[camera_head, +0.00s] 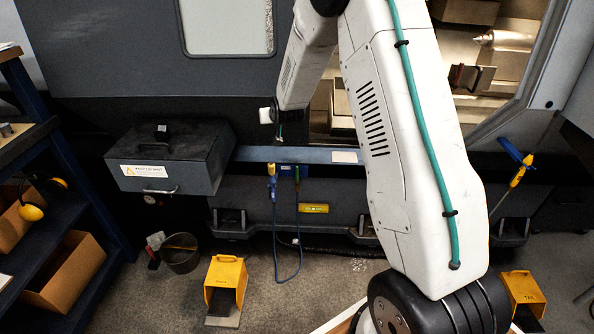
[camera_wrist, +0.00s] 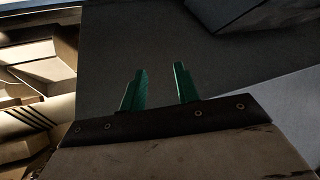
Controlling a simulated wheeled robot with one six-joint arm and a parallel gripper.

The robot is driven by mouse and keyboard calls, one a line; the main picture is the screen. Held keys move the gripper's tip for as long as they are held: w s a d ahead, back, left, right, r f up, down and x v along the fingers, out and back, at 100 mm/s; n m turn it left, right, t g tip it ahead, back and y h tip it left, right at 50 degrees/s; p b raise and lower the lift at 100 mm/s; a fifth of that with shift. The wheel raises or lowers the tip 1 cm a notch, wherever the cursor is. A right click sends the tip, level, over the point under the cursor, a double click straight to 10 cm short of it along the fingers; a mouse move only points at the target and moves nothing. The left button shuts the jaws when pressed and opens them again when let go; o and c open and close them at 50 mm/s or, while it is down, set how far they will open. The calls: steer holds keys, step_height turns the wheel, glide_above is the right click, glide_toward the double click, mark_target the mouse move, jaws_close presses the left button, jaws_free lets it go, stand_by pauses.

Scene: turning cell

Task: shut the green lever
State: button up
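A small green part (camera_head: 297,173), which looks like the green lever, shows in the head view on the front of the blue ledge, just right of the blue hose's yellow fitting. It is too small to tell its angle. My gripper (camera_head: 279,138) hangs above that ledge, up and slightly left of the green part, apart from it. In the wrist view my gripper's two green fingers (camera_wrist: 160,86) stand apart with nothing between them. The lever cannot be made out in the wrist view.
A grey lidded box (camera_head: 172,158) sticks out left of the ledge. A blue hose (camera_head: 275,240) hangs down to the floor. A yellow pedal housing (camera_head: 226,277) and a bucket (camera_head: 181,254) stand on the floor. The lathe's opening (camera_head: 480,60) lies behind my arm.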

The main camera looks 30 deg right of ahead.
steer(key=w+d+f+t+h, duration=0.1)
steer(key=w+d+f, duration=0.3)
steer(key=f, duration=0.5)
steer(key=m+t+h, duration=0.2)
steer(key=t+h, duration=0.2)
glide_toward(297, 170)
steer(key=x, duration=1)
steer(key=shift+w+d+f, duration=0.15)
steer(key=shift+w+d, duration=0.05)
steer(key=shift+w, duration=0.15)
jaws_close()
